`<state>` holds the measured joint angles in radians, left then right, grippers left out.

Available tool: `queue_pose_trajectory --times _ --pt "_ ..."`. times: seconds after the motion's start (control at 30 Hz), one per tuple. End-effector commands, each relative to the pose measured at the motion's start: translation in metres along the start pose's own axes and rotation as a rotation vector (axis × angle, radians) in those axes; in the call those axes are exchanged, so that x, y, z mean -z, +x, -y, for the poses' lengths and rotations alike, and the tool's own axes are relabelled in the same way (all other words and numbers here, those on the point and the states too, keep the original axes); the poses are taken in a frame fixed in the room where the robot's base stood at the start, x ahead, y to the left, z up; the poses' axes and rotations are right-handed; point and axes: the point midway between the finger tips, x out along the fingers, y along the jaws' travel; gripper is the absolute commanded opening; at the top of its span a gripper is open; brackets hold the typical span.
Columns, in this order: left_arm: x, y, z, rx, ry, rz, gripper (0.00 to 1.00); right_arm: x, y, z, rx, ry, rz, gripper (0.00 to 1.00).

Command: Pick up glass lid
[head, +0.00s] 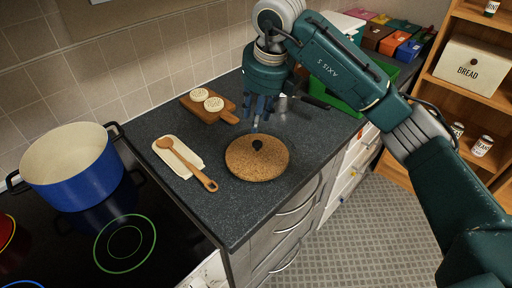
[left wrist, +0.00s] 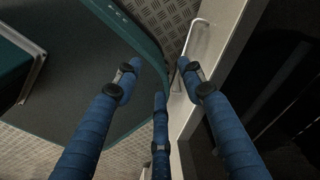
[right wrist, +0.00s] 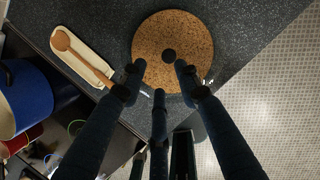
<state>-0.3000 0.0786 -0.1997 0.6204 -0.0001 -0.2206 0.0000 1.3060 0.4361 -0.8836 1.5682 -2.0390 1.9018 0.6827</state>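A round, speckled cork-brown disc (head: 240,163) lies flat on the dark counter, with a black knob (head: 257,145) above its middle. The knob looks like that of the glass lid; the clear glass itself is hard to make out against the cork. The right wrist view shows the cork disc (right wrist: 155,30) and the lid's knob (right wrist: 168,56) from above. My right gripper (head: 260,115) points down above and just behind the knob, open and empty. Its spread fingers (right wrist: 159,70) show near the knob, apart from it. My left gripper (left wrist: 159,72) is open and empty, away from the counter; the head view does not show it.
A wooden spoon (head: 190,166) lies on a cream rest left of the disc. A board (head: 222,113) with two pale round pieces is behind. A blue pot (head: 75,180) stands on the hob at left. A green tray (head: 345,100) is behind my right arm. Counter drawers are in front.

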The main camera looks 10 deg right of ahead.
Motion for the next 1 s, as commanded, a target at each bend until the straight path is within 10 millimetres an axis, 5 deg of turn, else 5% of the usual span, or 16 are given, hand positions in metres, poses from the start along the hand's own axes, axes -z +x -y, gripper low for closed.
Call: queue_pose_trajectory --times 0.8,1.0 --pt "0.002 -0.038 0.001 0.000 0.001 0.002 0.40 0.013 0.096 0.013 0.025 0.009 -0.009 0.32" --pt "0.002 -0.038 0.001 0.000 0.001 0.002 0.40 0.012 0.104 0.013 0.026 0.008 -0.005 0.32"
